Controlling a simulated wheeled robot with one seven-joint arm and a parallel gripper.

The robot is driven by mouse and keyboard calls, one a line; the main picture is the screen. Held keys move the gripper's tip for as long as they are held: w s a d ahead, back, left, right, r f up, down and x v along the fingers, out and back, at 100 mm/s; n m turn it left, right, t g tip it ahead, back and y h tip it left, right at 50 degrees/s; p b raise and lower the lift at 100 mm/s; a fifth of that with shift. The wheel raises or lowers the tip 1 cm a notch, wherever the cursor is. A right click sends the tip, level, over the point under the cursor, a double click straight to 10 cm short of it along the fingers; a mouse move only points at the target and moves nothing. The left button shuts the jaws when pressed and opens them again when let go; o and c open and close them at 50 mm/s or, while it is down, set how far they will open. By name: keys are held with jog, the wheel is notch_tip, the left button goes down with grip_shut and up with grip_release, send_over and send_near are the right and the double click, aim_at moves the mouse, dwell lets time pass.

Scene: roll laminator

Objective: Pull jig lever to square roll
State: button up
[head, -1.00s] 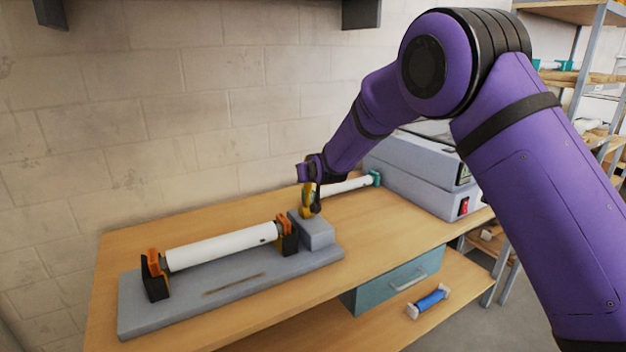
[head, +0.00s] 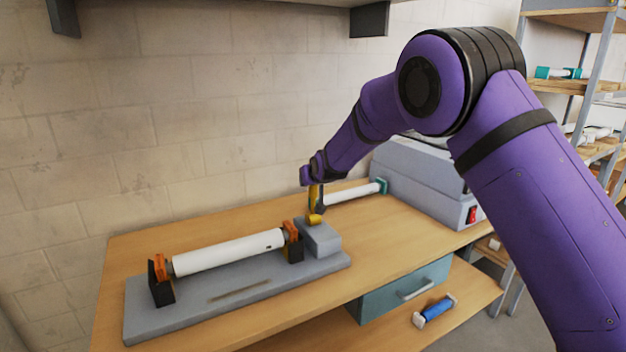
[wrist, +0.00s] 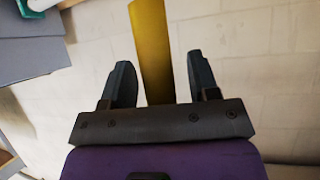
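The yellow jig lever (head: 315,218) stands upright on the grey block at the right end of the jig (head: 150,322). In the wrist view the lever (wrist: 153,50) runs between my two dark fingers with a gap on each side. My gripper (wrist: 160,65) is open around it and not clamped. In the head view my gripper (head: 318,195) is at the lever's upper part and hides some of it. The white roll (head: 228,252) lies across the jig between two black supports with orange tops.
Behind the jig another white roll (head: 352,193) with a teal end lies beside the grey laminator (head: 415,185). A blue roll (head: 434,309) lies on the lower shelf, near a teal drawer (head: 405,288). The block wall is close behind the bench.

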jog(key=v, duration=1)
jog(key=shift+s+r, duration=0.2)
jog(key=shift+s, duration=0.15)
jog(key=shift+d, duration=0.15)
jog(key=s+d+r+m+g+h, duration=0.1)
jog(key=s+d+r, duration=0.65)
jog(key=d, duration=0.35)
jog(key=s+d+r+m+g+h, duration=0.1)
jog(key=s+d+r, duration=0.5)
jog(key=s+d, duration=0.4)
jog(key=s+d+m+g, duration=0.1)
jog(key=s+d, duration=0.3)
jog(key=s, duration=0.5)
jog(key=s+d+f+g+h, duration=0.1)
jog(key=s+d, duration=0.4)
jog(key=s, duration=0.5)
jog(key=s+d+f+m+g+h, duration=0.1)
jog(key=s+d, duration=0.4)
jog(key=s, duration=0.5)
jog(key=shift+f+m, duration=0.2)
jog(key=shift+m, duration=0.1)
